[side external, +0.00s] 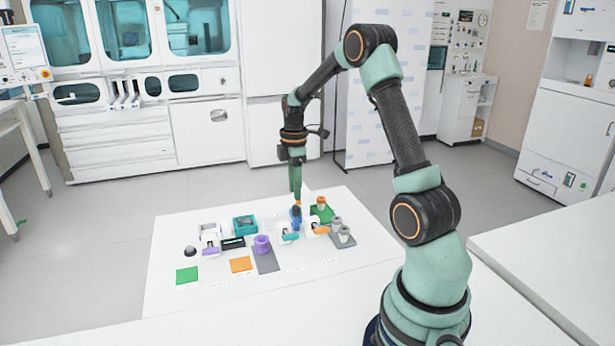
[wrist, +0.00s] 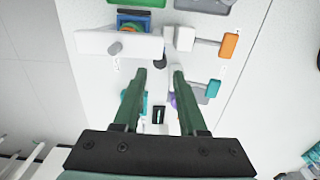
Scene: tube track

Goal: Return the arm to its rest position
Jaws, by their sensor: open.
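My gripper (side external: 296,190) hangs pointing down above the back part of the white work table (side external: 170,295) in the side external view. In the wrist view my gripper (wrist: 159,74) shows two green fingers apart, with no object held between them. A blue upright object (side external: 295,218) stands below and close to the fingertips in the side external view; I cannot tell whether they touch it. My arm reaches out from the right, bent at its upper joint.
On the table are a purple cylinder (side external: 262,244) on a grey plate, a teal box (side external: 245,225), a green square (side external: 187,275), an orange square (side external: 241,265), a green tray (side external: 322,214) and grey cups (side external: 344,233).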

